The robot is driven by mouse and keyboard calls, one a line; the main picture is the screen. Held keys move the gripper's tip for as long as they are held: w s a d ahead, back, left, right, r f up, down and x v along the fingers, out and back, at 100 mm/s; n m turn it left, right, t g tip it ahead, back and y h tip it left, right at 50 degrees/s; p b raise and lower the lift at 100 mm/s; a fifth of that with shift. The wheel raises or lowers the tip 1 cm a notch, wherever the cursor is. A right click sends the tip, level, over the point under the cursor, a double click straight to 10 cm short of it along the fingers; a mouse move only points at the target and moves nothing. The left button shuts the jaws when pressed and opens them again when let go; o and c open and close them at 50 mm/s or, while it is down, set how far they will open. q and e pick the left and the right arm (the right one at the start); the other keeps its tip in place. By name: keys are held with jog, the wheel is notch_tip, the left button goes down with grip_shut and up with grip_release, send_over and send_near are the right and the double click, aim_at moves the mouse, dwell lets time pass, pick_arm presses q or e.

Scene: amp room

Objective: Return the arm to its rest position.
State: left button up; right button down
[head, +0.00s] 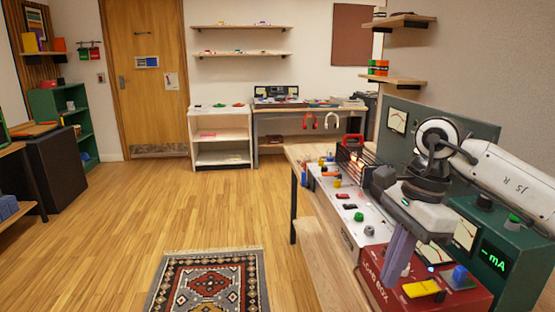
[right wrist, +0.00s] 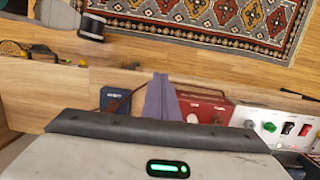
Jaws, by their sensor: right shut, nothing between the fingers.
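My right arm (head: 505,180) reaches in from the right in the head view, over the bench with the electrical gear. My right gripper (head: 393,262) points down with its purple-grey fingers together and nothing between them. It is in front of the red load box (head: 376,292) in the picture, and I cannot tell whether it touches it. In the right wrist view the closed fingers (right wrist: 161,97) overlap the left part of the red box (right wrist: 205,108). My left arm and gripper are not in view.
A green meter panel (head: 497,262) stands beside the arm. A white switch panel (head: 345,205) and a wire-guarded heater-like unit (head: 355,160) are farther back on the wooden bench (head: 300,153). A patterned rug (head: 210,283) lies on the open floor.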

jog(key=s+a+f+m+g+y, duration=0.1)
jog(key=s+a+f+y, duration=0.2)
jog(key=a, duration=0.5)
jog(key=s+a+f+g+y, duration=0.2)
jog(key=s+a+y, duration=0.15)
jog(key=a, duration=0.45)
jog(key=s+a+r+m+t+y, duration=0.2)
jog(key=a+r+m+t+y, duration=0.25)
jog(key=a+m+y, duration=0.7)
jog(key=w+d+f+m+t+h, duration=0.2)
jog(key=d+f+m+t+h, duration=0.5)
jog(key=m, duration=0.8)
jog(key=w+d+f+m+t+h, duration=0.35)
jog(key=d+f+m+t, duration=0.4)
jog(key=m, duration=0.75)
jog(key=s+d+f+m+g+h, duration=0.3)
jog(key=s+d+f+m, duration=0.1)
jog(key=s+f, duration=0.5)
jog(key=s+d+f+m+g+h, duration=0.4)
jog(key=s+f+m, duration=0.3)
jog(key=s+f, duration=0.3)
notch_tip(320, 180, down, 3)
jog(key=shift+d+f, duration=0.1)
jog(key=shift+d, duration=0.3)
